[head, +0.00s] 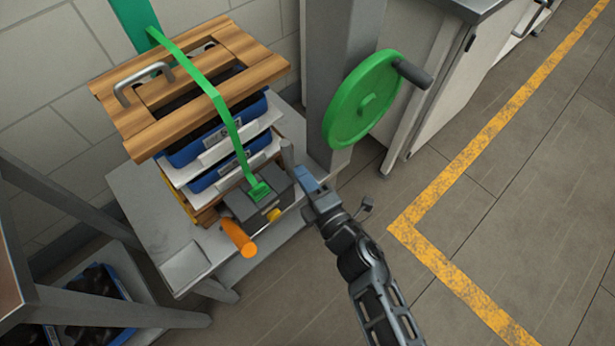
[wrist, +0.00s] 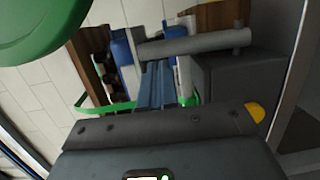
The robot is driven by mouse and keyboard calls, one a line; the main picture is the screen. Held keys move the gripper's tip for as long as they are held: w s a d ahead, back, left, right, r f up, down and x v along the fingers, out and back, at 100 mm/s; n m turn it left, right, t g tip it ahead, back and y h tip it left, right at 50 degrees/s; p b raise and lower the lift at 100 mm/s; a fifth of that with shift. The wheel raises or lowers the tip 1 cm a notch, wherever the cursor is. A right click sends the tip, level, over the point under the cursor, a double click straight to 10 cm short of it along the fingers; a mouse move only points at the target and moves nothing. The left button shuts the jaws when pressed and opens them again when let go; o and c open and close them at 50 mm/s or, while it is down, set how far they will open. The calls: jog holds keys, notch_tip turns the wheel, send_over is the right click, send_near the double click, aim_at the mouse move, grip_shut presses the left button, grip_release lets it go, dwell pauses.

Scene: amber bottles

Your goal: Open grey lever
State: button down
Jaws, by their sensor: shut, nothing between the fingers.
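The grey lever (head: 287,154) is a short round bar standing up at the back right of a dark grey box (head: 246,207). It crosses the upper part of the wrist view (wrist: 200,43), with the box (wrist: 240,80) at right. My gripper (head: 302,172) is shut and empty, just right of the lever. In the wrist view its blue fingers (wrist: 156,66) reach up to the lever near its left end. I cannot tell whether they touch. An orange handle (head: 239,238) and a yellow knob (head: 273,215) are on the box's front.
A green strap (head: 215,95) runs over a wooden lid (head: 150,125) and stacked blue bins (head: 215,135) down to the box. A green handwheel (head: 362,100) is on a grey post, close above right of my gripper. The floor at right is clear.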

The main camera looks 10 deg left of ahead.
jog(key=v, duration=1)
jog(key=shift+r+p, duration=0.35)
jog(key=shift+d, duration=0.1)
jog(key=s+d+r+m+t+h, duration=0.1)
jog(key=s+d+r+m+h, duration=0.2)
jog(key=s+d+m, duration=0.4)
jog(key=s+d+r+m+t+h, duration=0.2)
jog(key=s+d+r+m+h, duration=0.1)
jog(key=s+d+m, duration=0.4)
jog(key=s+d+r+m+g+h, duration=0.1)
jog(key=s+d+r+m+h, duration=0.4)
jog(key=s+r+m, duration=0.7)
jog(key=d+r, duration=0.1)
jog(key=d, duration=0.1)
jog(key=shift+s+d+r+h, duration=0.3)
jog(key=shift+s+d+r, duration=0.05)
